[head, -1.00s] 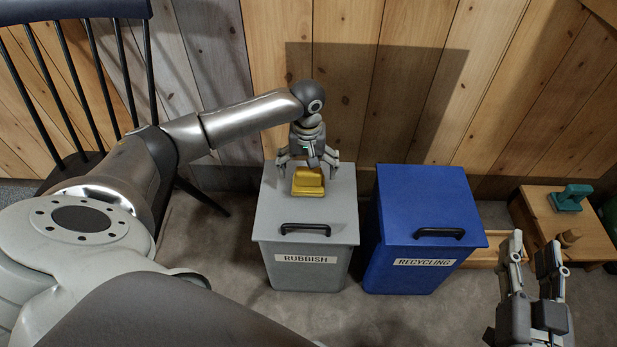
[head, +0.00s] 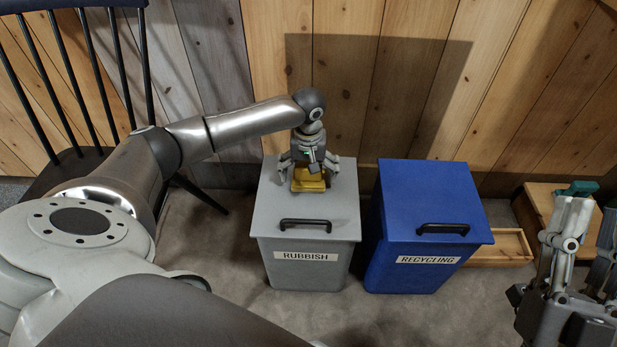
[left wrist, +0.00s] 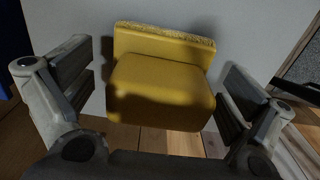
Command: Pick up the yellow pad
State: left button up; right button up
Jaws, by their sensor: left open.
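The yellow pad (head: 309,186) lies on the lid of the grey rubbish bin (head: 340,205). It has a raised block on a flat base with a rough edge, clear in the left wrist view (left wrist: 160,88). My left gripper (head: 309,173) points down over the pad and hides part of it in the head view. Its fingers are open, one on each side of the pad, and in the left wrist view (left wrist: 162,95) gaps show between them and the pad. My right gripper (head: 585,235) is at the lower right, its fingers apart and empty, partly cut off by the frame.
A blue recycling bin (head: 425,200) stands just right of the grey one. The grey bin's black handle (head: 305,224) is in front of the pad. A wooden table with a teal object (head: 578,188) is at the right. A dark chair stands at the left. The wooden wall is close behind.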

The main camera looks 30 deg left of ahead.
pick_arm(q)
jog(key=shift+f, duration=0.25)
pick_arm(e)
jog(key=shift+s+r, duration=0.35)
pick_arm(q)
jog(key=shift+c, duration=0.4)
jog(key=c, duration=1)
jog(key=shift+s, duration=0.1)
jog(key=shift+c, duration=0.2)
jog(key=shift+r, duration=0.1)
pick_arm(e)
jog(key=shift+w, duration=0.1)
